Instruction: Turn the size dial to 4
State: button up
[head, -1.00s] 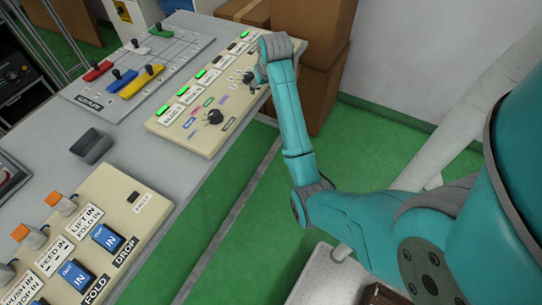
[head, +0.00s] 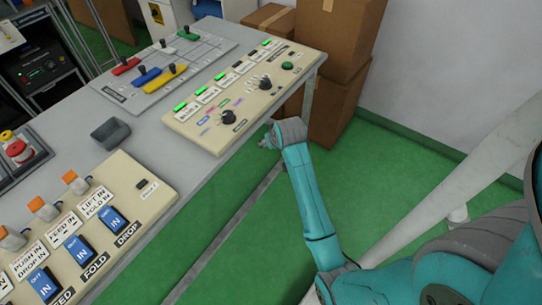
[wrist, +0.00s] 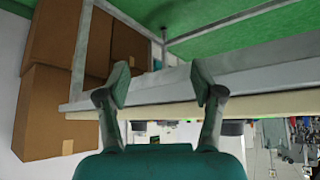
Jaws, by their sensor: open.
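Two black dials show on the cream panel (head: 205,135) in the head view. The farther dial (head: 265,83) has small white marks around it, and the nearer dial (head: 228,117) has coloured labels around it. The lettering is too small to tell which is the size dial or what number either points to. My gripper (wrist: 164,83) is open and empty, off the panel's front edge. In the head view its end (head: 268,140) is beside the table edge, apart from both dials. In the wrist view the table and panel edges cross beyond the fingers.
A green button (head: 288,66) and several lit green indicators are on the same panel. Coloured sliders (head: 160,75) stand behind it on the grey table (head: 165,140). Cardboard boxes (head: 335,100) stand at the table's far end. Green floor in front of the table is clear.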

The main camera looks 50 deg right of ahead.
jog(key=shift+t, duration=0.3)
jog(key=shift+s+a+f, duration=0.3)
jog(key=shift+a+f, duration=0.15)
jog(key=shift+a, duration=0.15)
jog(key=shift+s+a+f, duration=0.35)
jog(key=shift+a+f, duration=0.05)
jog(key=shift+a, duration=0.25)
jog(key=shift+s+a+f, duration=0.3)
jog(key=shift+a+f, duration=0.15)
jog(key=shift+a, duration=0.15)
jog(key=s+a+f+n+t, duration=0.2)
jog(key=s+a, duration=0.6)
jog(key=a, duration=0.1)
jog(key=s+a+f+n+t, duration=0.1)
jog(key=s+a+f+t, duration=0.1)
jog(key=s+a, duration=0.6)
jog(key=s+a+r+n+t+y, duration=0.1)
jog(key=s+a+r, duration=0.3)
jog(key=s+r, duration=0.4)
jog(key=s+a+r+n+t+y, duration=0.2)
jog(key=s+a+r, duration=0.3)
jog(key=s, duration=0.5)
notch_tip(320, 180, up, 3)
jog(key=shift+s+a+f+t+y, duration=0.15)
jog(key=shift+s+a+t+y, duration=0.05)
jog(key=shift+t+y, duration=0.25)
